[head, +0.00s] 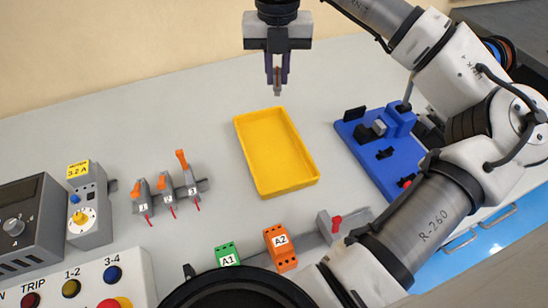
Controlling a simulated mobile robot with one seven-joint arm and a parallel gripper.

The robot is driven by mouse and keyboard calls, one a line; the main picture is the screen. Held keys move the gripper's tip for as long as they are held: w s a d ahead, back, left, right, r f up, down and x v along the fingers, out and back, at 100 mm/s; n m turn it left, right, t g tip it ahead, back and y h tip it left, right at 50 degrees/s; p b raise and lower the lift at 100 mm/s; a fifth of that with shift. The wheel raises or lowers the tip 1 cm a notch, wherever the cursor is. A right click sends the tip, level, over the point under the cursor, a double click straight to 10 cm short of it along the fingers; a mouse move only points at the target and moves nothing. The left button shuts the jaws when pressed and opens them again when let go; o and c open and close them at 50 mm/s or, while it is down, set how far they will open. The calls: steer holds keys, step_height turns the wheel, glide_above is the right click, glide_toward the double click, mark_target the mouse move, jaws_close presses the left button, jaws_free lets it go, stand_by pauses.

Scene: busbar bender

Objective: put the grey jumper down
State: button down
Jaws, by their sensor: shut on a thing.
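My gripper (277,76) hangs at the top of the head view, pointing down, above and behind the far end of the yellow tray. Its dark fingers are shut on a small, narrow grey-brown piece, the grey jumper (277,88), whose lower end sticks out below the fingertips. The jumper is clear of the table; its upper part is hidden between the fingers. The yellow tray (303,181) lies on the table and looks empty.
A blue bender plate (367,150) stands at right, near my arm. Several orange-handled levers (164,187), a grey motor unit (88,205), green A1 (228,254) and orange A2 (280,246) blocks stand left and front. The table behind and left of the tray is clear.

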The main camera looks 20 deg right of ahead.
step_height(320, 180, up, 3)
steer(key=s+a+n+b, duration=0.1)
steer(key=s+n+b, duration=0.1)
steer(key=n, duration=0.2)
steer(key=p, duration=0.2)
glide_above(273, 152)
step_height(273, 152, down, 19)
steer(key=shift+f, duration=0.1)
steer(key=shift+f+b, duration=0.15)
steer(key=shift+b, duration=0.25)
steer(key=c, duration=1.4)
jaws_free()
step_height(273, 152, up, 12)
steer(key=shift+r, duration=0.25)
